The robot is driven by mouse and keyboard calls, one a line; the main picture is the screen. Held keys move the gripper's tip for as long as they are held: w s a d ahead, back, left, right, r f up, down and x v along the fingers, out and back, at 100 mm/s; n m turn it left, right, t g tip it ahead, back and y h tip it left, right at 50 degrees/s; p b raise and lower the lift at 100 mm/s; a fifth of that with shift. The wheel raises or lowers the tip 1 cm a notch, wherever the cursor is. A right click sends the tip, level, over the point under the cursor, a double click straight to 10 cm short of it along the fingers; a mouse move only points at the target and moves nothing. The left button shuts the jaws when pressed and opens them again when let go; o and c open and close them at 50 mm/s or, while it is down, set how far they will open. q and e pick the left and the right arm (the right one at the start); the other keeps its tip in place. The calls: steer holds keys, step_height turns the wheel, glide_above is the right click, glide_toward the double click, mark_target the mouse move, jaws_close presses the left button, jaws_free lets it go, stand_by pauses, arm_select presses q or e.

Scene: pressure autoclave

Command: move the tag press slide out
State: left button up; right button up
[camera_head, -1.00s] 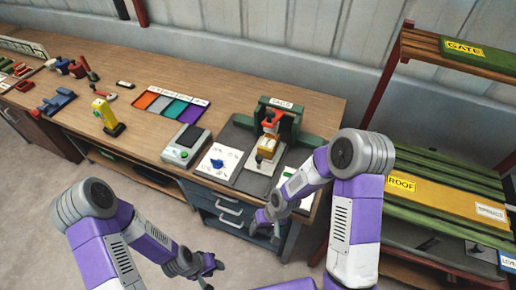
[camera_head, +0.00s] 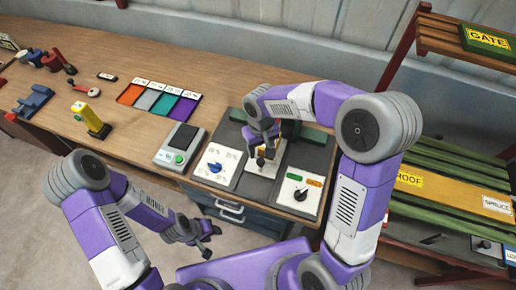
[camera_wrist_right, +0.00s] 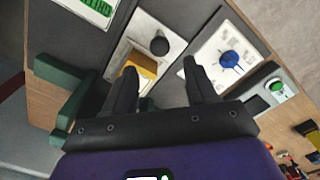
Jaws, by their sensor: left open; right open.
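The tag press stands on the grey mat of the bench. Its green frame (camera_head: 308,132) is partly hidden behind my right arm in the head view. The yellow block (camera_wrist_right: 141,64) and the round black knob (camera_wrist_right: 159,46) on the pale slide plate (camera_wrist_right: 128,42) show in the right wrist view. The knob also shows in the head view (camera_head: 260,162). My right gripper (camera_wrist_right: 159,68) is open, above the press, with the yellow block near one fingertip and the knob beyond the tips. I see no contact. My left gripper (camera_head: 208,236) is open and empty in front of the bench.
A white panel with a blue dial (camera_head: 215,166) lies left of the press, and a panel with a black dial (camera_head: 299,194) lies right. A grey device with a green button (camera_head: 180,145) and a coloured tray (camera_head: 160,102) stand further left. A plank rack (camera_head: 440,180) stands at the right.

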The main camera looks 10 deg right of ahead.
mark_target(261, 161)
steer(key=f, duration=0.6)
steer(key=shift+s+f+b, duration=0.25)
steer(key=shift+b, duration=0.1)
jaws_close()
